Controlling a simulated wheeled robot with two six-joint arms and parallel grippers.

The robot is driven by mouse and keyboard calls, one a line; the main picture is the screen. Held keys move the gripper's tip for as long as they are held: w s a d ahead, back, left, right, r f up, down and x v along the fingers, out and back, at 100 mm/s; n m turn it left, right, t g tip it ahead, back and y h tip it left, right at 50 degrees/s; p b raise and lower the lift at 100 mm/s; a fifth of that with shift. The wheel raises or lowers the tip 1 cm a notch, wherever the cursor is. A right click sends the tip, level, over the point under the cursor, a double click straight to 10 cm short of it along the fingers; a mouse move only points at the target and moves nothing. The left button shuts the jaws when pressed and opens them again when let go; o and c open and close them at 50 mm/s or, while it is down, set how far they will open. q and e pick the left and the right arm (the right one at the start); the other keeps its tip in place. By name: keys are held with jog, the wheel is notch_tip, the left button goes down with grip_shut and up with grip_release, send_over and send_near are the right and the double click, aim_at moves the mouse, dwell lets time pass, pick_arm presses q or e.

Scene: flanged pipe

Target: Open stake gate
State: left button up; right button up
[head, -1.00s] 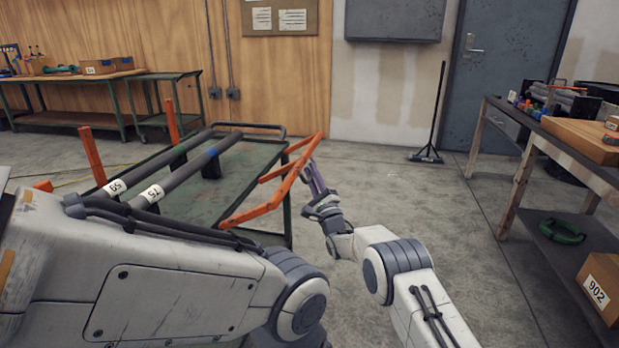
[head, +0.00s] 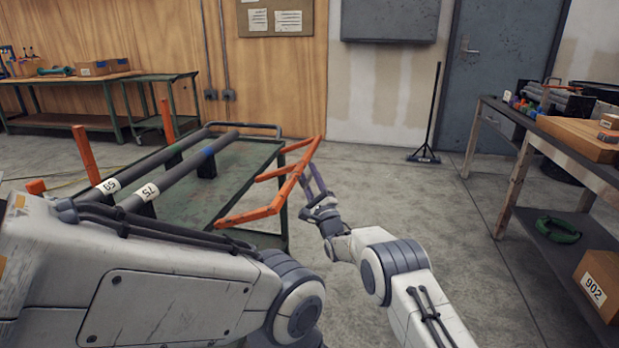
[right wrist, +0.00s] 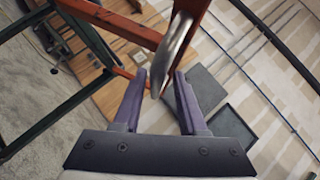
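The orange stake gate (head: 290,188) stands tilted along the right side of the green cart (head: 240,180). My right gripper (head: 312,180) is beside the gate's outer side, near its far upper end. In the right wrist view, the right gripper's two purple fingers (right wrist: 160,85) are apart. A grey metal lever (right wrist: 174,50) by the orange bars (right wrist: 125,25) reaches down between the fingertips. I cannot tell whether either finger touches it. My left gripper is out of view; a large white arm link of mine covers the near end of the cart.
Two dark pipes labelled 59 (head: 108,186) and 75 (head: 147,191) lie on the cart. Orange stakes (head: 86,155) stand on its left side. A workbench (head: 570,150) with boxes is at right. Open concrete floor (head: 420,210) lies between cart and bench.

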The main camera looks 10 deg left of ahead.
jog(key=shift+r, duration=0.15)
jog(key=p+v, duration=0.2)
jog(key=v, duration=0.8)
jog(key=shift+s+f+p, duration=0.25)
jog(key=shift+p, duration=0.05)
jog(key=shift+d, duration=0.1)
jog(key=shift+c, duration=0.3)
